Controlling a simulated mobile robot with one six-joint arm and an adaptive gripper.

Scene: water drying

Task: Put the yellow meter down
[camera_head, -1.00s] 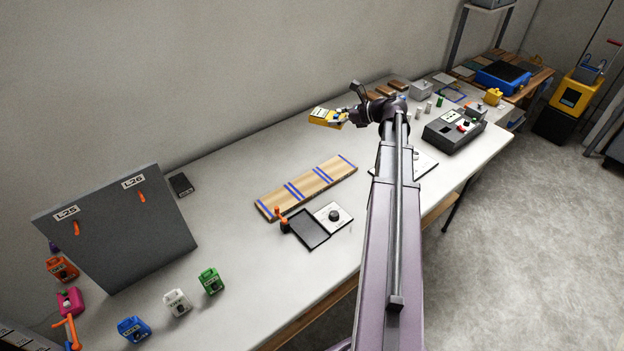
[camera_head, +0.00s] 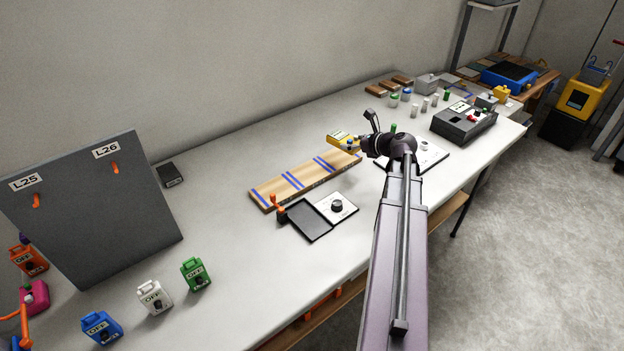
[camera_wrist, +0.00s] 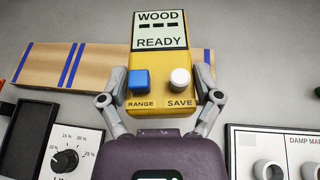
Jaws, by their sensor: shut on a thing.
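The yellow meter (camera_wrist: 165,70) is held in my gripper (camera_wrist: 162,103), one finger on each side of its lower body. Its screen reads "WOOD --- READY", and a blue RANGE button and a white SAVE knob sit below. In the head view the meter (camera_head: 343,140) is at the right end of the wooden board (camera_head: 283,186), with my gripper (camera_head: 360,146) at its right side. In the wrist view the board (camera_wrist: 50,65) passes behind the meter. I cannot tell whether the meter touches the board.
A dark tray with a dial panel (camera_head: 337,207) lies in front of the board. A white panel (camera_head: 428,156) lies beyond my arm. A grey control box (camera_head: 463,122) and small bottles stand farther back. A grey upright panel (camera_head: 90,210) stands left.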

